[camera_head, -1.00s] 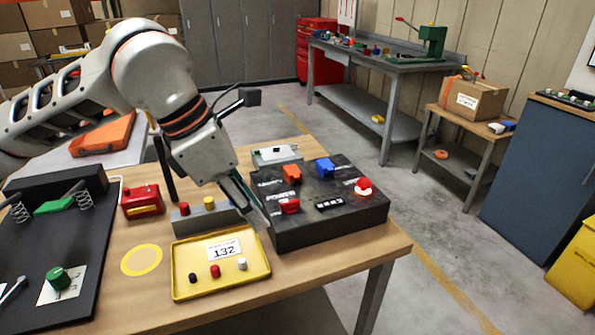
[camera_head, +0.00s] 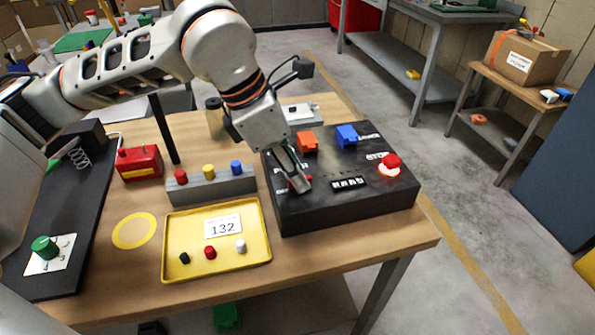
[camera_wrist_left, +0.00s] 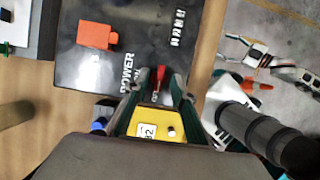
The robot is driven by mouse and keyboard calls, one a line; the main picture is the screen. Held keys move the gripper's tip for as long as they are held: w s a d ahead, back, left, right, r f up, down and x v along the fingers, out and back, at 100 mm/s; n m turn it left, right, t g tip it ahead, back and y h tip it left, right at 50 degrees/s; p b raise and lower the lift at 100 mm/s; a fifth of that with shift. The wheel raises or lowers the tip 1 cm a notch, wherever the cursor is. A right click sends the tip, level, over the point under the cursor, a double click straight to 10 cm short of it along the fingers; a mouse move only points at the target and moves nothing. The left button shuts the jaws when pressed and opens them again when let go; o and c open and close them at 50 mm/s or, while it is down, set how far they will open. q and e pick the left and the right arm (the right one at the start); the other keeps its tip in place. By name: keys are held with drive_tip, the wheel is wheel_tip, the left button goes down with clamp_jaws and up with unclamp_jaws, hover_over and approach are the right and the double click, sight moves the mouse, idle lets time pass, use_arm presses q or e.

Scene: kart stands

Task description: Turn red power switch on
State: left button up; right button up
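The black control box (camera_head: 350,212) sits on the right of the wooden table. Its red power switch (camera_head: 305,181) is near the front left of its top, mostly hidden by my left gripper (camera_head: 296,180). In the left wrist view the red switch (camera_wrist_left: 160,72) shows between the two fingertips of the left gripper (camera_wrist_left: 158,76), beside the "POWER" lettering. The fingers stand apart, one on each side of it; I cannot tell whether they touch it. Whether the switch is on or off is not clear. My right gripper is not in view.
The box also bears an orange switch (camera_head: 307,141), a blue switch (camera_head: 346,136) and a red stop button (camera_head: 391,161). A grey button strip (camera_head: 215,190) and a yellow tray (camera_head: 262,250) lie to the left. A dark post (camera_head: 163,130) stands behind the strip.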

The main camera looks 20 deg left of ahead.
use_arm(q)
drive_tip(key=shift+w+d+f, duration=0.1)
drive_tip(key=shift+d+f, duration=0.05)
drive_tip(key=shift+f, duration=0.25)
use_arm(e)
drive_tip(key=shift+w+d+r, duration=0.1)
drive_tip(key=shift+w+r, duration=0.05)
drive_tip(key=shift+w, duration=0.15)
use_arm(q)
clamp_jaws()
